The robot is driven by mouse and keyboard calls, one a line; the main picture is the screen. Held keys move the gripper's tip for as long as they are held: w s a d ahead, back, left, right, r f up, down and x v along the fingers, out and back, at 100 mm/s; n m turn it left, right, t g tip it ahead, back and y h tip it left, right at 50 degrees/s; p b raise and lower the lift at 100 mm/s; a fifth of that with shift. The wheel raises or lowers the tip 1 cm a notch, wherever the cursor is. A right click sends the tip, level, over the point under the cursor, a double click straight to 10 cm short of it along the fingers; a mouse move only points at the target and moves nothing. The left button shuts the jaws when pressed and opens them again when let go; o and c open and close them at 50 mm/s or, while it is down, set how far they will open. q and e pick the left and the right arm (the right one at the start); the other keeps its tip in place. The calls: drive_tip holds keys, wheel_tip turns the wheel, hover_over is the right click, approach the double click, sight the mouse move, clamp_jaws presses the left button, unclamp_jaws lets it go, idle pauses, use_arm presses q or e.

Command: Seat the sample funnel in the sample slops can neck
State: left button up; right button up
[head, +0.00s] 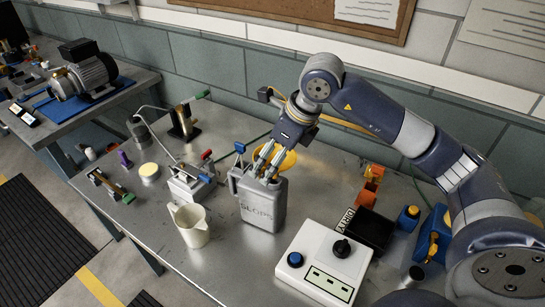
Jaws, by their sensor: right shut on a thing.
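The grey slops can (263,207), lettered SLOPS, stands upright on the metal bench. The yellow sample funnel (288,161) is over the top of the can. My right gripper (265,172) reaches down from the upper right and is shut on the funnel, just above the can. The fingers hide part of the funnel and the can's neck. I cannot tell whether the funnel's stem is in the neck or above it. My left gripper is not in view.
A cream jug (190,226) stands left of the can. A white control box (322,262) with a black knob is at its front right. Orange and blue items sit farther right.

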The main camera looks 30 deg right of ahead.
drive_tip(key=shift+f, duration=0.1)
drive_tip(key=shift+f+b, duration=0.35)
drive_tip(key=shift+b, duration=0.05)
drive_tip(key=shift+f+b, duration=0.85)
drive_tip(key=shift+f, duration=0.1)
drive_tip(key=o, duration=0.7)
drive_tip(key=shift+r, duration=0.1)
drive_tip(key=shift+o, duration=0.2)
drive_tip(key=v, duration=1.2)
